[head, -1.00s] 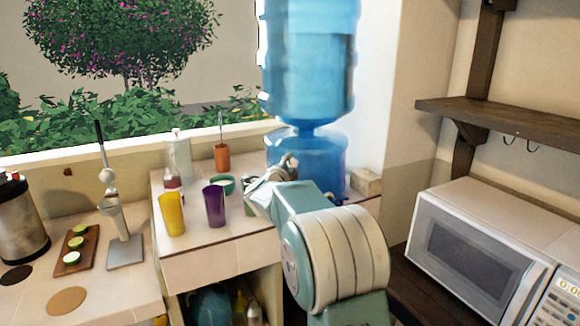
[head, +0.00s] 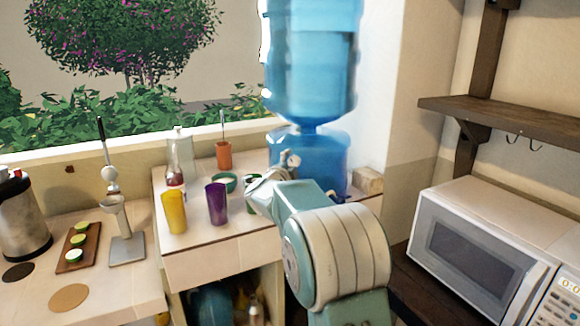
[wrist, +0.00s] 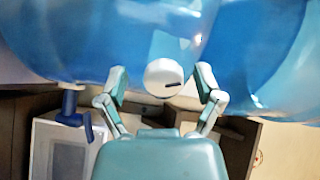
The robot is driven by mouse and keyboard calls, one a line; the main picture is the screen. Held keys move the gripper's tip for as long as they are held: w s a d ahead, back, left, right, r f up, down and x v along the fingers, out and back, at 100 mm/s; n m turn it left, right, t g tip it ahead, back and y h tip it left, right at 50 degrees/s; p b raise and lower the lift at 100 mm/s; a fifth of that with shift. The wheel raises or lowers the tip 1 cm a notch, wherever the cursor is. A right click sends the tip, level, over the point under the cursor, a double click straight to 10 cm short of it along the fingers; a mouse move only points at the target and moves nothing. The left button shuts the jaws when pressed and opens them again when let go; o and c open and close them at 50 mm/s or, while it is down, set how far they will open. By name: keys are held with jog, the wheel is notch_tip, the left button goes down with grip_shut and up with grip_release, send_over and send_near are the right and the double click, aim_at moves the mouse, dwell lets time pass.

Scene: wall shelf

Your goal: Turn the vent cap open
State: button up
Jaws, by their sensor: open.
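The vent cap (wrist: 164,78) is a round white knob with a short dark slot, lying nearly level in the wrist view, against the blue water jug (wrist: 250,40). My gripper (wrist: 162,73) is open, with one finger on each side of the cap. Gaps show between the fingertips and the cap, so neither finger appears to grip it. In the head view my gripper (head: 273,172) is in front of the lower blue part of the jug (head: 312,80). I cannot clearly make out the cap there.
A microwave (head: 475,260) is at the right, below a wooden shelf (head: 510,120). A blue tap (wrist: 70,105) sticks out in the wrist view.

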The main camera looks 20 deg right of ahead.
jog(key=shift+s, duration=0.1)
jog(key=v, duration=1.2)
jog(key=shift+a+f, duration=0.1)
